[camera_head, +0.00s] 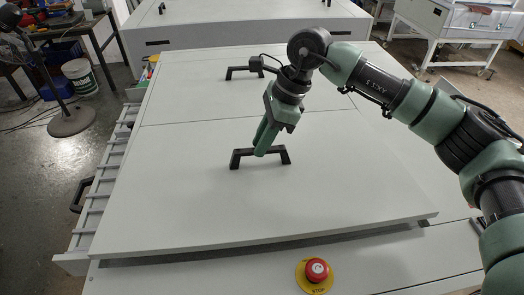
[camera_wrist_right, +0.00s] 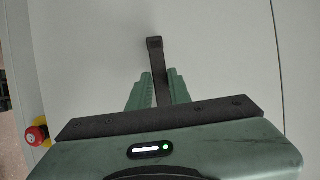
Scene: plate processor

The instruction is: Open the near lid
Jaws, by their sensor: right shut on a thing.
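The near lid (camera_head: 200,205) is a wide white panel on the front part of the machine. A dark gap shows under its front edge; I cannot tell how far it is raised. Its black bar handle (camera_head: 236,158) stands up near the lid's middle. My green right gripper (camera_head: 262,150) comes from above and is shut on this handle. In the right wrist view the handle (camera_wrist_right: 155,52) runs between the two green fingers of the right gripper (camera_wrist_right: 159,85), with one end sticking out beyond them. My left gripper is not in view.
A far lid (camera_head: 190,95) with its own black handle (camera_head: 232,74) lies behind the near lid. A red stop button (camera_head: 316,269) on a yellow base sits in front of the near lid. A lamp stand (camera_head: 72,121) and a bucket (camera_head: 79,76) stand on the floor at left.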

